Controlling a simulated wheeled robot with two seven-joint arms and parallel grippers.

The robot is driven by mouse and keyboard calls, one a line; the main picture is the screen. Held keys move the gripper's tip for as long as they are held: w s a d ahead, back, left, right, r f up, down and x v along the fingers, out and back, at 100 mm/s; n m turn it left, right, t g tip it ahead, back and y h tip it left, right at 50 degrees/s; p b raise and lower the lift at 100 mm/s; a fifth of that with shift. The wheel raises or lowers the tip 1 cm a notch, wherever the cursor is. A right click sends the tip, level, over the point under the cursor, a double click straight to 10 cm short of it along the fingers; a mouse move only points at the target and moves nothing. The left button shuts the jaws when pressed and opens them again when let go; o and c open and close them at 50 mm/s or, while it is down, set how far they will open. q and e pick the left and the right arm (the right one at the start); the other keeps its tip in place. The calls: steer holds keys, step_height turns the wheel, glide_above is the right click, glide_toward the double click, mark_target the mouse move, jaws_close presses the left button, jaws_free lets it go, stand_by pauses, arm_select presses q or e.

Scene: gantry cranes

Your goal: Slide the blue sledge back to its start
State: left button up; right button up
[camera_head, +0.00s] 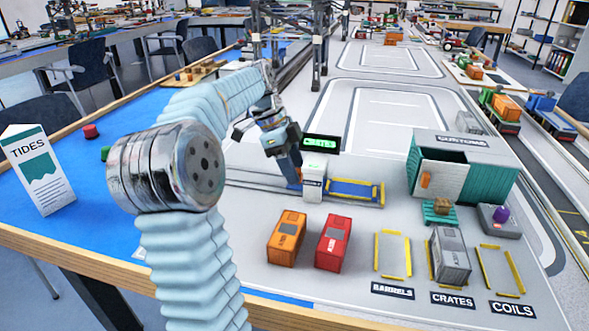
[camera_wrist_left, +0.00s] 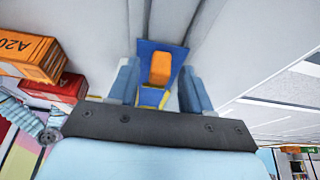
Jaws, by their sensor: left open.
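The blue sledge (camera_head: 352,188) shows as a flat blue bed with yellow edging, low on the grey rails, beside a small white post (camera_head: 314,180). In the left wrist view a blue plate (camera_wrist_left: 176,50) with an orange handle (camera_wrist_left: 161,68) lies ahead, with yellow edging below it. My left gripper (camera_head: 295,172) points down at the left end of the sledge, with a bit of orange by its tips. In the wrist view its open fingers (camera_wrist_left: 161,88) stand on either side of the handle's line; contact cannot be told. My right gripper is not in view.
A lit green sign (camera_head: 321,143) stands just behind the post. An orange container (camera_head: 286,238) and a red container (camera_head: 333,243) stand in front. A grey container (camera_head: 450,257) is in the crates bay; a teal customs shed (camera_head: 478,177) is at right. Grey rails run left.

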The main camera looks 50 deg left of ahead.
arm_select(q)
steer(key=shift+w+d+f, duration=0.1)
steer(key=shift+f, duration=0.3)
steer(key=shift+c, duration=0.5)
jaws_close()
